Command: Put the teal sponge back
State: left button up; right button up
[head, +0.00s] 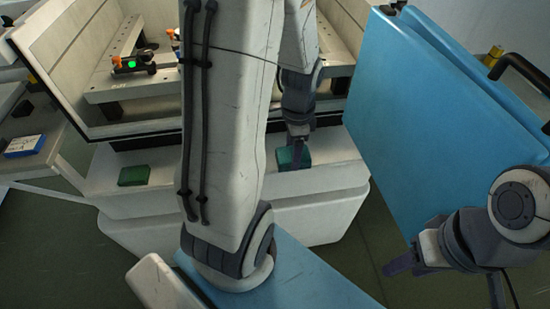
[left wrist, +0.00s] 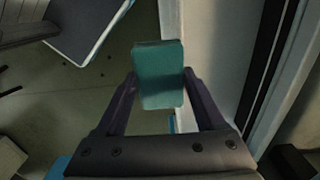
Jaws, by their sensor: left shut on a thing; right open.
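My left gripper (head: 294,136) points down and is shut on the teal sponge (head: 287,159), at the pale ledge (head: 220,177) in front of the machine. In the left wrist view the sponge (left wrist: 159,72) sits between both fingers (left wrist: 160,82), with its far end beyond the tips. I cannot tell whether the sponge touches the ledge. A darker green block (head: 134,176) lies on the left part of the same ledge. My right gripper (head: 402,262) is open and empty at the lower right. My left arm hides the middle of the ledge.
An open machine tub (head: 70,95) with a fixture (head: 135,64) inside stands behind the ledge. A large blue panel (head: 430,110) stands at right, near my right arm. A blue-and-white box (head: 24,146) lies on a side surface at left. Green floor shows around the machine.

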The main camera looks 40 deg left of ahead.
pick_arm(q)
jog(key=w+a+f, duration=0.1)
jog(key=a, duration=0.2)
jog(key=w+a+f, duration=0.1)
jog(key=a+f, duration=0.1)
jog(key=w+a+f, duration=0.1)
jog(key=a+f, duration=0.1)
jog(key=a, duration=0.1)
jog(key=shift+w+a+f, duration=0.1)
jog(key=shift+a+f, duration=0.15)
jog(key=shift+a, duration=0.1)
jog(key=shift+f, duration=2.05)
jog(key=shift+f, duration=0.2)
jog(key=o, duration=1.2)
jog(key=shift+c, duration=0.2)
jog(key=shift+r, duration=0.1)
